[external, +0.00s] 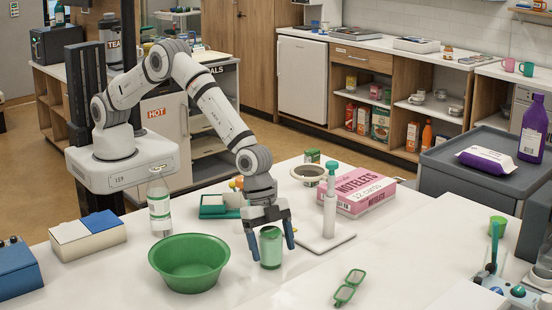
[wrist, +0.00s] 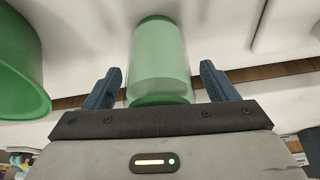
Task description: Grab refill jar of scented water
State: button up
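A pale green translucent jar (external: 271,249) with a darker green top stands on the white table in the external view. It also shows in the wrist view (wrist: 159,60), between the fingers. My gripper (external: 270,246) is lowered over the jar from above, with one blue finger on each side. In the wrist view my gripper (wrist: 157,82) is open, and a gap shows between each finger and the jar. No label can be read on the jar.
A green bowl (external: 189,264) stands close to the left of the jar. A white stand with a green-topped post (external: 329,205) and a pink notelets box (external: 361,191) are to the right. A clear bottle (external: 159,205) stands behind the bowl.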

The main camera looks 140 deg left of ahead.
jog(key=c, duration=1.2)
jog(key=shift+r, duration=0.1)
